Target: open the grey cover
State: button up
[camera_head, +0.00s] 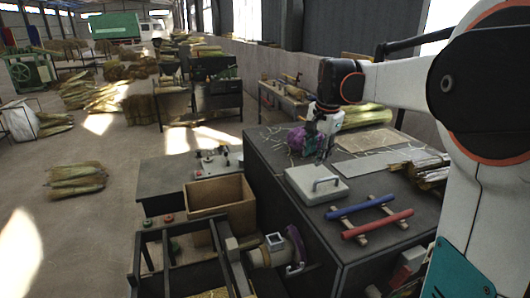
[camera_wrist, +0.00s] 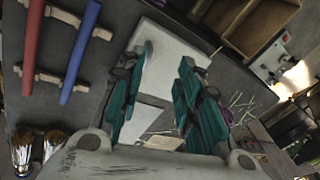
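The grey cover (camera_head: 313,184) is a pale, square lid lying flat on the dark bench top, with a metal bar handle (camera_head: 326,182) on it. It looks closed. My gripper (camera_head: 320,152) is above and behind the cover's far edge, apart from the handle. In the wrist view the cover (camera_wrist: 172,50) shows beyond and between the teal fingers. There my gripper (camera_wrist: 163,78) is open, with nothing visible between the fingers. The handle is partly hidden by the left finger in the wrist view.
A blue bar (camera_head: 360,206) and a red bar (camera_head: 377,224) lie on wooden supports right of the cover. A purple bundle (camera_head: 297,139) sits by the gripper. An open wooden box (camera_head: 232,190) stands left of the bench.

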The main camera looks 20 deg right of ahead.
jog(key=d+r+m+p, duration=0.2)
jog(key=d+m, duration=0.1)
jog(key=d, duration=0.5)
send_near(330, 178)
jog(key=shift+m+g, duration=0.4)
jog(key=f, duration=0.2)
jog(key=w+f, duration=0.1)
jog(key=f, duration=0.2)
jog(key=w+f, duration=0.1)
jog(key=f, duration=0.1)
jog(key=shift+w+d+f, duration=0.2)
jog(key=shift+d+f, duration=0.1)
grip_shut()
